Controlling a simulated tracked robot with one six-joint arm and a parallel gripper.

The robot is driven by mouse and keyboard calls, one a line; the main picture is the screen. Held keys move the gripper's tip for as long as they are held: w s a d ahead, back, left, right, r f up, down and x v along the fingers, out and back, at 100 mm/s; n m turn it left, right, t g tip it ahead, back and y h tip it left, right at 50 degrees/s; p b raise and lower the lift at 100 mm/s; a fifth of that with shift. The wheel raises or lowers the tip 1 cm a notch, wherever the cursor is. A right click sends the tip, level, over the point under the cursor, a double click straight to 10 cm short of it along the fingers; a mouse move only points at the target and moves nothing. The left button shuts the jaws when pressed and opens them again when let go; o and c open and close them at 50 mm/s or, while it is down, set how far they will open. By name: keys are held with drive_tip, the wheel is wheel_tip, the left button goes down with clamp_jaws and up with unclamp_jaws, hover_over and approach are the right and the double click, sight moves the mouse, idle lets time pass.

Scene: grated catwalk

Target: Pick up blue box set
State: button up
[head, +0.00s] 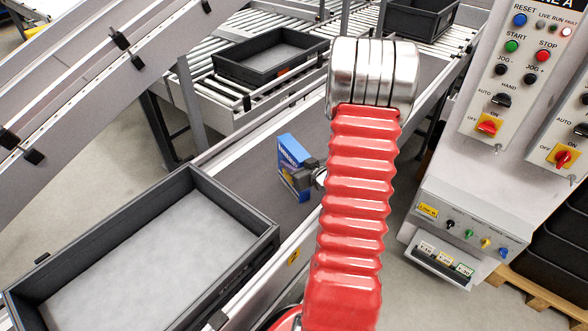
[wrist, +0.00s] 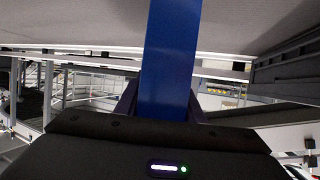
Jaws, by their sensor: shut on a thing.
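The blue box (head: 292,153) is in the middle of the head view, over the grey conveyor belt. It is a small blue carton with white lettering on its side. My gripper (head: 299,181) is dark and shut on the lower part of the box; my red arm hides part of the gripper and wrist. In the wrist view the blue box (wrist: 167,60) stands between the two fingers of my gripper (wrist: 166,108). Whether the box touches the belt I cannot tell.
A large dark tray (head: 140,255) with a grey floor stands at the lower left. Another dark tray (head: 270,57) sits on the rollers behind. A control panel (head: 520,70) with buttons and switches stands at the right. The belt (head: 245,165) left of the box is clear.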

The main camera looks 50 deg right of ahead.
sight(294, 147)
drive_tip(key=shift+r, duration=5.05)
